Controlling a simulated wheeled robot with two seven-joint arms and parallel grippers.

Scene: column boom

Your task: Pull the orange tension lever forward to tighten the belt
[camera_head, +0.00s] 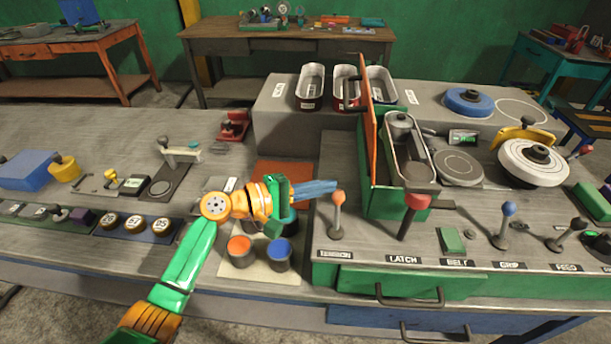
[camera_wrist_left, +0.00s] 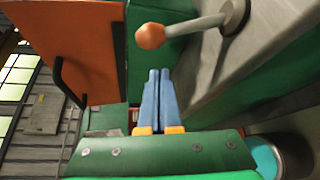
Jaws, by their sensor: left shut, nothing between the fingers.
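The tension lever has an orange knob (camera_head: 338,198) on a grey stem and stands above the TENSION label at the left front of the machine's grey top. The orange knob (camera_wrist_left: 150,36) also shows in the left wrist view, with its stem running right to a round base. My left gripper (camera_head: 332,186) has its blue fingers shut together and empty. Its fingertips are close to the orange knob, just beyond it in the head view. In the left wrist view the fingertips (camera_wrist_left: 158,72) point toward the knob with a gap between. My right gripper is not in view.
A red-topped latch lever (camera_head: 416,202) and a blue-knobbed grip lever (camera_head: 508,210) stand right of the tension lever. A green housing with an upright orange door (camera_head: 369,130) is behind it. Orange and blue cups (camera_head: 240,248) stand on a pale mat below my left gripper.

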